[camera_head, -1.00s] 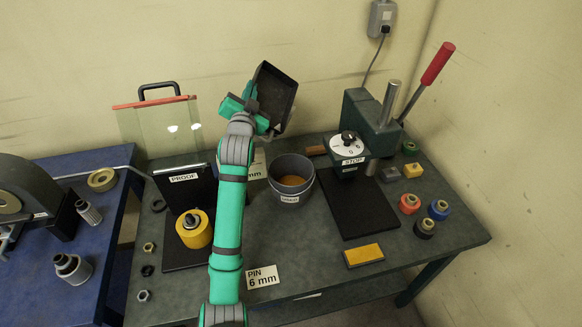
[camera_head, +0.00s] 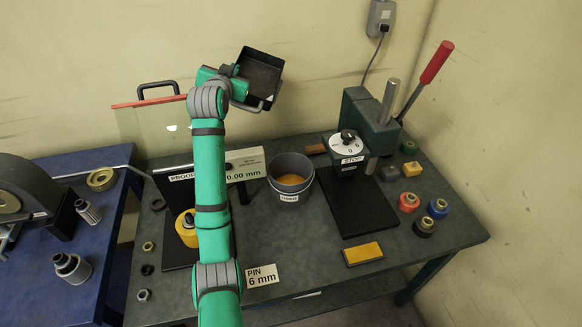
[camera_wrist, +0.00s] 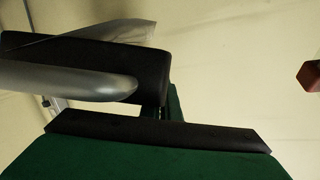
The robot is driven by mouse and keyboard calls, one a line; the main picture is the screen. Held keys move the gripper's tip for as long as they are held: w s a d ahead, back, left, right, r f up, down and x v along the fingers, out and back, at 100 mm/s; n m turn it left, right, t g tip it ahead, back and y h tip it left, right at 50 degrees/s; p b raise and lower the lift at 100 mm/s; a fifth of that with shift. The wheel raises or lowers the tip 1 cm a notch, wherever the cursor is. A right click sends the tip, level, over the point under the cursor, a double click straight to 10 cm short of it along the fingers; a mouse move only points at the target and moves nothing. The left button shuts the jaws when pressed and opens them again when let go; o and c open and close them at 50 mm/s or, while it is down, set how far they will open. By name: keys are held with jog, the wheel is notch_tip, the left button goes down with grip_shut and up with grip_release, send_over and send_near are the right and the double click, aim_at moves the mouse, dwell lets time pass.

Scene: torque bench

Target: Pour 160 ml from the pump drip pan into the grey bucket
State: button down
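The black drip pan (camera_head: 259,75) is up in the air, behind and a little left of the bucket, tilted with its open side toward the head camera. My gripper (camera_head: 238,87) is at the pan's left side and holds it by its handle; the fingertips are partly hidden. In the wrist view the grey handle bar (camera_wrist: 80,84) lies by the dark finger pad (camera_wrist: 160,131). The grey bucket (camera_head: 290,189) stands upright on the bench with amber liquid (camera_head: 291,180) in it. No stream shows between pan and bucket.
The press (camera_head: 375,125) with a red-ended lever (camera_head: 437,62) stands right of the bucket. A proof stand (camera_head: 245,165) reading 0.00 mm is on its left. A yellow block (camera_head: 363,254), a pin sign (camera_head: 262,276) and several coloured rollers are also on the bench.

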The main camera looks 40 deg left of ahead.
jog(key=r, duration=0.3)
jog(key=shift+a+r, duration=0.25)
jog(key=shift+a, duration=0.1)
jog(key=shift+w+a+r+n+g+h, duration=0.1)
jog(key=shift+a+r+n+g+h, duration=0.15)
jog(key=shift+a+n+h, duration=0.3)
jog(key=shift+s+a+r+n+g+h, duration=0.15)
jog(key=shift+a+r+n+h, duration=0.2)
jog(key=shift+a, duration=0.45)
jog(key=shift+w+a+r+n+g+h, duration=0.2)
jog(key=shift+a+n+h, duration=0.25)
jog(key=shift+a, duration=0.2)
